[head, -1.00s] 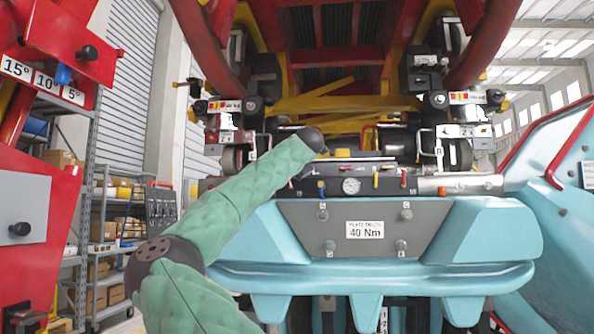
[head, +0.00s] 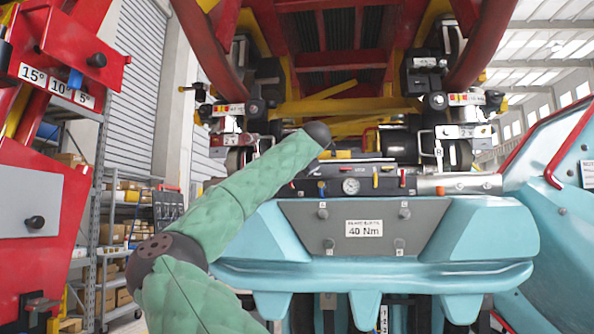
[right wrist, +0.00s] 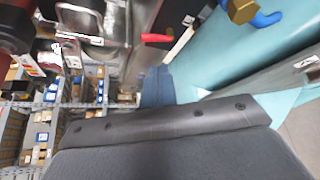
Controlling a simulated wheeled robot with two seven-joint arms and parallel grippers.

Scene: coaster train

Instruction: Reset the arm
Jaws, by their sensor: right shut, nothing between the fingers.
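In the head view a green-sleeved arm of mine (head: 225,215) rises from the lower left across the front of the coaster train. It ends in view at a dark rounded joint (head: 318,134); no gripper shows there. In the right wrist view a large dark grey body with bolts fills the bottom. A blue-grey piece, seemingly the closed fingers of my right gripper (right wrist: 158,86), stands up behind it, with nothing seen between them. My left gripper is not in view.
The light blue car front (head: 365,275) carries a "40 Nm" plate (head: 364,229). A red panel with angle labels (head: 55,85) and shelves (head: 120,235) stand left. A blue side shell (head: 550,170) stands right.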

